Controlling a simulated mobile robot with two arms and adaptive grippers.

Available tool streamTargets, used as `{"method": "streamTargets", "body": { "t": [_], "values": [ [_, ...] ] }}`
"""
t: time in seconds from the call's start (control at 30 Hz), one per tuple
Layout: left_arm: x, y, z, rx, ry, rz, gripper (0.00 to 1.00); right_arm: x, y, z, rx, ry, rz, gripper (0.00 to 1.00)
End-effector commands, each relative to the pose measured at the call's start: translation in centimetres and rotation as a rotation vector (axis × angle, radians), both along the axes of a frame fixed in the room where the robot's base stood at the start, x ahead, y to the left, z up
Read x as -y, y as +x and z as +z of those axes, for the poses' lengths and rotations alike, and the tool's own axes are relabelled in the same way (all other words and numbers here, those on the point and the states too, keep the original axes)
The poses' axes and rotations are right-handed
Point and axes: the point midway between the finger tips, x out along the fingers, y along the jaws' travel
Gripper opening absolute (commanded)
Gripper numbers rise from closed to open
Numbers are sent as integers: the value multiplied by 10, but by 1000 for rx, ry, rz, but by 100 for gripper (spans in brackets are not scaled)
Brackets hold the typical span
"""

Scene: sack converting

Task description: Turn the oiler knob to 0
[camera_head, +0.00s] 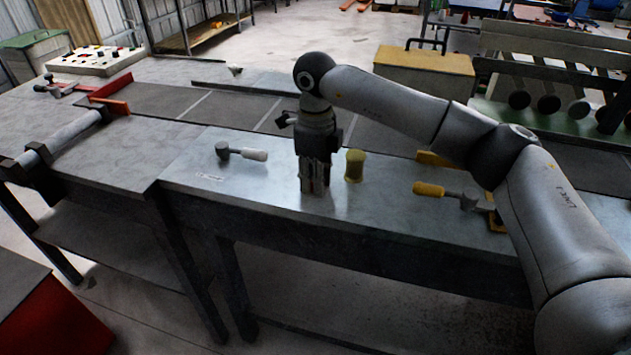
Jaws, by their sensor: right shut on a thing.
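My right gripper (315,188) points straight down at the front of the grey metal table. It is shut on a small part at the table top, which its fingers mostly hide. I cannot make out the oiler knob, its scale or its setting, so I cannot tell whether the held part is that knob. A waisted yellow-green piece (354,165) stands upright just right of the gripper, apart from it. My left gripper is not in view.
A dark-headed lever with a white handle (252,154) lies left of the gripper, near a small label (208,176). A yellow-handled lever (430,189) is to the right, close to my forearm. A dark belt (230,108) runs behind. The table front between the levers is mostly bare.

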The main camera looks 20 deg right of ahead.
Motion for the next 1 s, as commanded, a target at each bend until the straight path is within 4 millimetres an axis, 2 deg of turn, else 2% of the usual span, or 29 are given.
{"method": "streamTargets", "body": {
  "t": [0.6,1.0],
  "values": [
    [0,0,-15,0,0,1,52,0,1,1,6,2,574,0],
    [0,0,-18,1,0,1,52,0,1,2,6,1,826,0]
  ]
}}
